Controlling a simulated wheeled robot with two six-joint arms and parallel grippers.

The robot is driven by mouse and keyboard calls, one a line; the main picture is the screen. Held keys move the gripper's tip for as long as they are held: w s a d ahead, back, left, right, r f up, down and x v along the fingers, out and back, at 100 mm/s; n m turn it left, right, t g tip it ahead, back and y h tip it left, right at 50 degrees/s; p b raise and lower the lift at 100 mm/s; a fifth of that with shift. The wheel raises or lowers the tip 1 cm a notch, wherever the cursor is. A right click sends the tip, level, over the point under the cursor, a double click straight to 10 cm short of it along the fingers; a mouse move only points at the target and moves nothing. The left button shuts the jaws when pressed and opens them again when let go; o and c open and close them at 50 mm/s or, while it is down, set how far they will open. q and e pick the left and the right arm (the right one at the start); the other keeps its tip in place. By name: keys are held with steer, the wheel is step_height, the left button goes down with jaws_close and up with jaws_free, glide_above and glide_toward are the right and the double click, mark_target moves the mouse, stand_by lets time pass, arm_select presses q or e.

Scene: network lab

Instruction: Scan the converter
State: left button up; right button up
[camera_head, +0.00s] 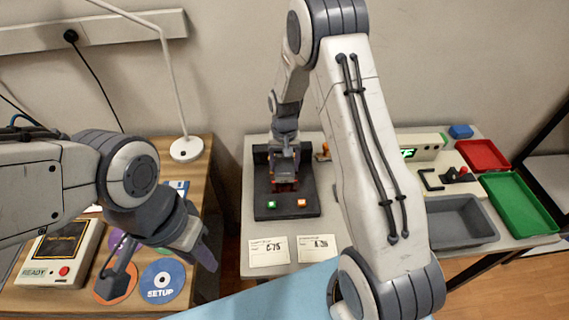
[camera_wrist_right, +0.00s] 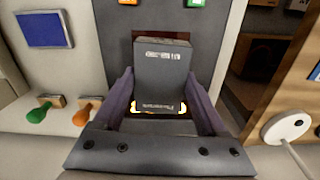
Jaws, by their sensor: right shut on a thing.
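The converter (camera_wrist_right: 163,70) is a dark grey box with small white print, held between the purple fingers of my right gripper (camera_wrist_right: 162,98) in the right wrist view. It is over the black scanner (camera_head: 264,207), close to a dark reddish window partly hidden behind it; I cannot tell if they touch. The scanner has a green button (camera_head: 271,204) and an orange button (camera_head: 302,203). In the head view my right gripper (camera_head: 285,182) is low over the scanner, with a red glow at its tips. My left gripper (camera_head: 160,260) is empty, its fingers apart, by the wooden desk.
Two written cards (camera_head: 268,251) lie before the scanner. A grey tray (camera_head: 482,240), a red tray (camera_head: 483,155) and a green tray (camera_head: 520,203) are at the right. A READY device (camera_head: 58,255), SETUP disc (camera_head: 162,283) and lamp (camera_head: 186,149) are on the left desk.

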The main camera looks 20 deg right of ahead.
steer(key=shift+r+p, duration=2.35)
steer(key=shift+r, duration=0.7)
